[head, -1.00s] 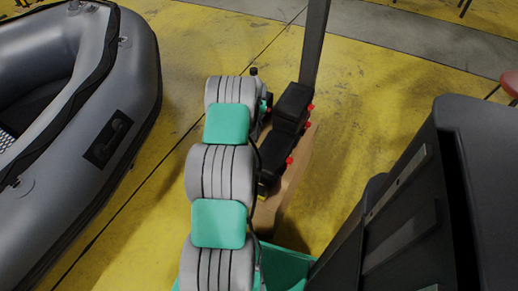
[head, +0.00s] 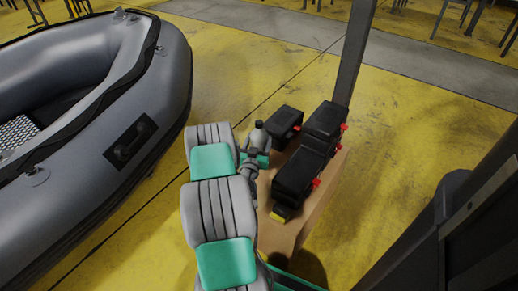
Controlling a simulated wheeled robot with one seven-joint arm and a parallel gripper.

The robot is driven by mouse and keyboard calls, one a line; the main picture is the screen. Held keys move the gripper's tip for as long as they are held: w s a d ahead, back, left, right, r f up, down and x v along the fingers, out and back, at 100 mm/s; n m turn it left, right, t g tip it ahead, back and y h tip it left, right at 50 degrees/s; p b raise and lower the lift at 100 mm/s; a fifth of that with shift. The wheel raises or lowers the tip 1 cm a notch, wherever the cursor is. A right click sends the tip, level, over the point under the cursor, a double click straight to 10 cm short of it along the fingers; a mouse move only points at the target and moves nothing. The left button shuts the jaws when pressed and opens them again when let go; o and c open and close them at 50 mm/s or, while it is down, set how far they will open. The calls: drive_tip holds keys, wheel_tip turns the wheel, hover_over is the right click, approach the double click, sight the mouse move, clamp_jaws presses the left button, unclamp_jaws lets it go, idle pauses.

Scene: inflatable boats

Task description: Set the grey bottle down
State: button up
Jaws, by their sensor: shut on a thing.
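The grey bottle (head: 257,140) has a small dark cap and stands roughly upright just beyond the end of my arm. My gripper (head: 255,158) is shut on it, at the left edge of the wooden surface (head: 311,205). My arm's grey and teal links hide most of the gripper and the lower part of the bottle. I cannot tell whether the bottle's base touches the surface.
Several black blocks (head: 309,160), some with red parts, fill much of the wooden surface close to the bottle's right. A dark post (head: 358,50) rises behind them. A grey inflatable boat (head: 165,85) lies on the yellow floor at left.

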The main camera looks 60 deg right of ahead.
drive_tip(key=shift+f, duration=0.75)
drive_tip(key=shift+d+f+b, duration=0.1)
drive_tip(key=shift+f+b, duration=0.2)
drive_tip(key=shift+b, duration=0.1)
drive_tip(key=o, duration=1.4)
drive_tip(key=shift+r, duration=0.1)
